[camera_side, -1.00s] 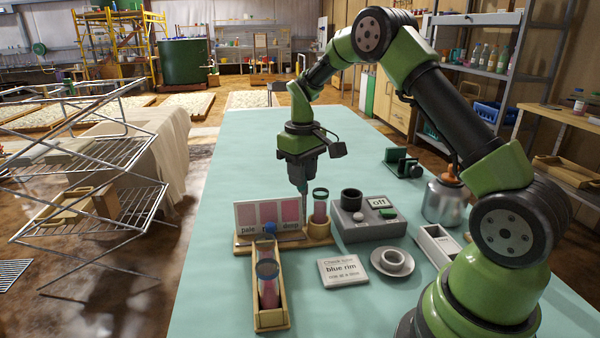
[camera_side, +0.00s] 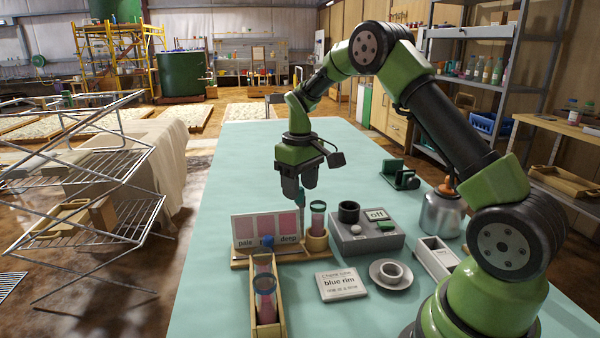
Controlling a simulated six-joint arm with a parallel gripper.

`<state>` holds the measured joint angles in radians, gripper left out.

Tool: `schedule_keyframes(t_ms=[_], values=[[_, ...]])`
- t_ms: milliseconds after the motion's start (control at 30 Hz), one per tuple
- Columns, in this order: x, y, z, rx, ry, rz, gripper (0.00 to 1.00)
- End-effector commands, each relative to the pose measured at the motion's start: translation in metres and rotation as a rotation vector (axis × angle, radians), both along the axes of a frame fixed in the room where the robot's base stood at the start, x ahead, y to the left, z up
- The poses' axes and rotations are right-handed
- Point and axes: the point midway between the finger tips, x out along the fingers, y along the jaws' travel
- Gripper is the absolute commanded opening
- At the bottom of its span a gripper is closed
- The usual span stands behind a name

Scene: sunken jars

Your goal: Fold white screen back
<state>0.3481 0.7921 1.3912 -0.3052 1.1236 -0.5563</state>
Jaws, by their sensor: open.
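A white screen (camera_side: 243,224) with pink colour swatches marked from pale to deep stands upright on a wooden base (camera_side: 247,260). A blue knob (camera_side: 266,240) shows at its lower middle. My gripper (camera_side: 300,205) points down near the screen's right end, beside a jar with a dark green rim (camera_side: 318,208) in a round wooden holder (camera_side: 316,242). The gripper is open, though its narrow fingertips are small and partly hard to make out here. I cannot tell whether it touches the screen.
In front of the screen, a wooden tray (camera_side: 254,315) holds a blue-rimmed jar (camera_side: 265,285). A card reading "blue rim" (camera_side: 341,284), a grey box marked "off" (camera_side: 368,243), a round dish (camera_side: 391,284) and a white box (camera_side: 437,256) lie rightward.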

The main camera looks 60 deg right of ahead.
Motion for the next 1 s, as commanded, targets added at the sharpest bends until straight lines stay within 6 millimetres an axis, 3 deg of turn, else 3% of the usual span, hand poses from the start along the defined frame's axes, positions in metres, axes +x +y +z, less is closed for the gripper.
schedule_keyframes(t_ms=[300,500,1000], values=[[0.001,0.000,0.059,-0.003,-0.007,0.000,0.50],[0.000,0.000,0.087,-0.001,-0.004,0.001,0.50],[0.000,0.000,0.095,0.000,-0.001,0.000,0.50]])
